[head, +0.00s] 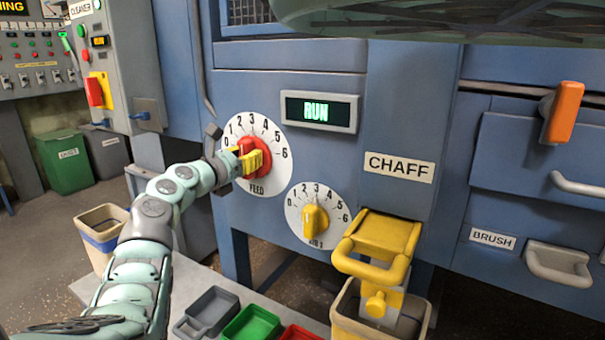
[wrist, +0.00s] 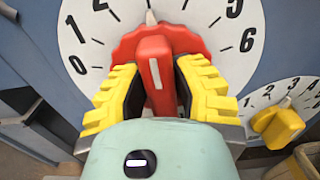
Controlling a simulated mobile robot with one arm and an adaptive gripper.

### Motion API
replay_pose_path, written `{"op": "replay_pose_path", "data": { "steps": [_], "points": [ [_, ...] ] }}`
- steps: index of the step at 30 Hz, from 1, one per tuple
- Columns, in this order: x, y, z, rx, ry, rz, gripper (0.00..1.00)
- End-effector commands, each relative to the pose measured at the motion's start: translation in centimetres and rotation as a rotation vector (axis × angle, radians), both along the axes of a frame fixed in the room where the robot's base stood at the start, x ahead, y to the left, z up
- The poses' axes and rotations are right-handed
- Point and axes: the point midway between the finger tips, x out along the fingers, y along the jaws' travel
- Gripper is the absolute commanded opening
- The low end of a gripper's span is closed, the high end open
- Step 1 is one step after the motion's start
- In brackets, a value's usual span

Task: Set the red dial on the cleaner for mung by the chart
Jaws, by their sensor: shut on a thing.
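The red dial (wrist: 153,60) sits on a white round scale marked 0 to 6, labelled FEED in the head view. Its raised red grip stands nearly upright in the wrist view, and its pale pointer at the top lies between 2 and 5; the numbers there are cut off by the frame. My gripper (wrist: 152,90) has its yellow, black-lined fingers on both sides of the red grip, shut on it. In the head view my gripper (head: 248,162) covers part of the red dial (head: 260,146). The chart is not identifiable in these views.
A yellow dial (head: 315,221) with its own scale sits lower right. A green display (head: 318,112) above reads RUN. A yellow chaff handle (head: 384,240) juts out at the right. Grey, green and red trays (head: 250,323) lie below. A bin (head: 101,231) stands left.

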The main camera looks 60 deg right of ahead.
Motion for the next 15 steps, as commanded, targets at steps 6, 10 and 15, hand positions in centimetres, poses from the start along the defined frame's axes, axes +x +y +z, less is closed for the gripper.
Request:
{"op": "replay_pose_path", "data": {
  "steps": [6, 10, 15],
  "points": [
    [0.00, 0.00, 0.00, 0.000, 0.001, 0.000, 0.00],
    [0.03, -0.02, 0.27, -0.001, 0.048, 0.000, 0.00],
    [0.15, -0.02, 0.42, -0.011, 0.233, 0.000, 0.00]
  ]
}}
